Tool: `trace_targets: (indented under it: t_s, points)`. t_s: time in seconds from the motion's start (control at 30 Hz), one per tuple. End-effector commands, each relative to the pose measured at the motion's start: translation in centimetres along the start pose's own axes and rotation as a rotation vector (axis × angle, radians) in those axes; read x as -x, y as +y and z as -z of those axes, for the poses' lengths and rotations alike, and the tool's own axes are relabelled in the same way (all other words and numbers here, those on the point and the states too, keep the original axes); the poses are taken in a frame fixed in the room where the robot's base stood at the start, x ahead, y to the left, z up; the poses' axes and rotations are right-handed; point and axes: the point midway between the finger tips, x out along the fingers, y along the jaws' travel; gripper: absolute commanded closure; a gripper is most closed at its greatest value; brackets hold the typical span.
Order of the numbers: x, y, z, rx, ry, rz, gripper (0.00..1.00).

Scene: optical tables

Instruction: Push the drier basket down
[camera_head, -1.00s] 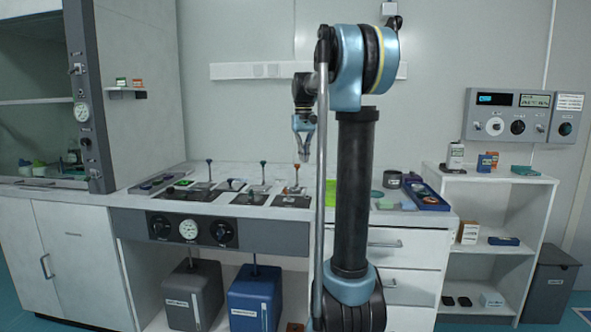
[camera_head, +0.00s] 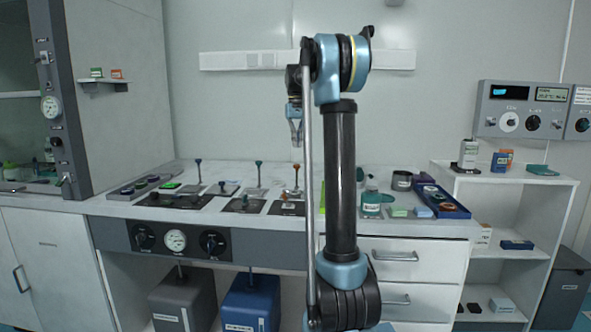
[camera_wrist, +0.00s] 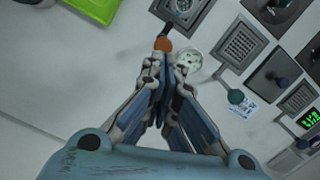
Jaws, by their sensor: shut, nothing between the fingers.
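No part in view can be read as the drier basket by a label. Three upright rods with round knobs stand on the bench: blue (camera_head: 198,161), teal (camera_head: 259,163) and orange (camera_head: 296,166). In the wrist view, the orange knob (camera_wrist: 163,44) is just beyond my fingertips, and a pale round perforated piece (camera_wrist: 190,60) shows beside it, partly hidden by a finger. The teal knob (camera_wrist: 236,97) is to the right. My gripper (camera_head: 297,142) points down above the orange knob, shut and empty, with a small gap visible in the head view.
Dark square panels with grilles lie around the rods. A bright green tray (camera_wrist: 95,8) lies left of the orange knob. A bottle (camera_head: 371,202) and a blue tray (camera_head: 440,203) stand right of my arm. A fume hood (camera_head: 77,100) is at left.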

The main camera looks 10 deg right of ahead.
Motion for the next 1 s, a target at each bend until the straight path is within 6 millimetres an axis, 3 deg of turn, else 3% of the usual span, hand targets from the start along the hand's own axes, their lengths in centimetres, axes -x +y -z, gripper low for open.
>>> trace_targets:
  t_s: [0.33, 0.8, 1.0]
  points:
    - [-0.7, -0.6, 0.0, 0.007, 0.000, -0.001, 1.00]
    - [-5.6, -0.7, 0.0, 0.008, 0.000, -0.001, 1.00]
    - [-6.8, -0.7, 0.0, 0.008, 0.000, -0.001, 1.00]
